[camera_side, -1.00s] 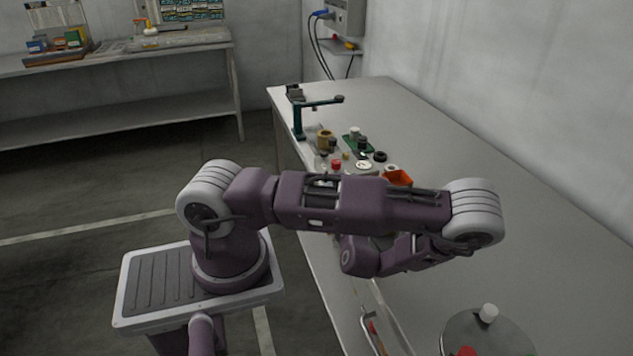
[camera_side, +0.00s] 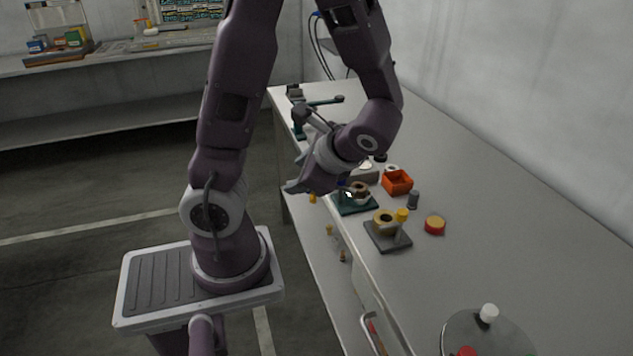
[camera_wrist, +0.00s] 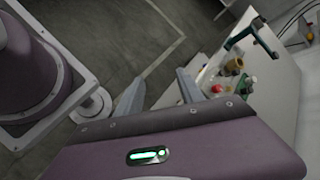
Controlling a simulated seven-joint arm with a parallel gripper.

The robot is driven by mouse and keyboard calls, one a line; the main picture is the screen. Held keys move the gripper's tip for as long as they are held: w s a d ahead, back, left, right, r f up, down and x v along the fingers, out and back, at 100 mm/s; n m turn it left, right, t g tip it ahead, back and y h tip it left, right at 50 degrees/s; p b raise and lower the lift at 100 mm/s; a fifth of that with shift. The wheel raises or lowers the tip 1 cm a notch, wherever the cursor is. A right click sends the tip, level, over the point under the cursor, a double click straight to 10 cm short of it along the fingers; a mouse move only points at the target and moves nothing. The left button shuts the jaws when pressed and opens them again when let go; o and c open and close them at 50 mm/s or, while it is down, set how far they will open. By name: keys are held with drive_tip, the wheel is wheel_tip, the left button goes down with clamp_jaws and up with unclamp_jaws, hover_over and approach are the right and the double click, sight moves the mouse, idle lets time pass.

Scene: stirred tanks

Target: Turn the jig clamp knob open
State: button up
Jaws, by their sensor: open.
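In the side view a grey plate jig (camera_side: 388,238) on the bench holds a tan ring part (camera_side: 384,219), with a yellow knob (camera_side: 402,215) beside it. Just behind it, a dark green plate jig (camera_side: 352,206) carries a brown ring part (camera_side: 358,188). I cannot tell for certain which one has the clamp knob. My gripper (camera_side: 293,186) is left of both jigs, over the bench's front edge, pointing left and away from them. In the wrist view its two fingers (camera_wrist: 158,92) are apart and empty, with floor behind them. Neither jig can be made out there.
An orange bin (camera_side: 397,183), a grey cylinder (camera_side: 413,199) and a red-and-yellow round piece (camera_side: 434,225) stand near the jigs. A round plate (camera_side: 486,335) lies at the front. The bench's right side is clear.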

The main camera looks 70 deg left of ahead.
drive_tip(key=d+r+n+t+h, duration=0.4)
drive_tip(key=d+r+t+h, duration=0.1)
drive_tip(key=d, duration=0.6)
drive_tip(key=shift+s+d+r+n+h, duration=0.25)
drive_tip(key=shift+r+n+h, duration=0.15)
drive_tip(key=shift+h, duration=0.5)
drive_tip(key=shift+w, duration=0.1)
